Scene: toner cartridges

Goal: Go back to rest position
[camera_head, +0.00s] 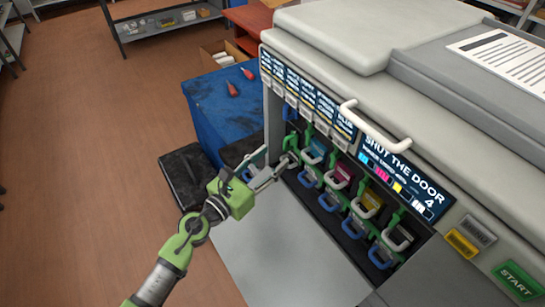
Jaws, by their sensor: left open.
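My left gripper (277,163) reaches in from the lower left on a green and grey arm. Its grey fingers are spread, at the left end of the printer's open toner bay. I cannot tell whether they touch anything there. The large grey printer (330,45) fills the right side. Its bay holds a row of toner cartridges: cyan (314,150), magenta (343,173), yellow (371,201) and a dark one (399,236). Green levers and blue handles surround them. The front door (280,260) hangs folded down. My right gripper is not in view.
The printer display (402,178) reads "SHUT THE DOOR". A white handle (372,124) sticks out above the bay. A blue table (215,112) with red tools stands behind my gripper, with a black box (190,172) nearer. The brown floor (85,180) at left is clear.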

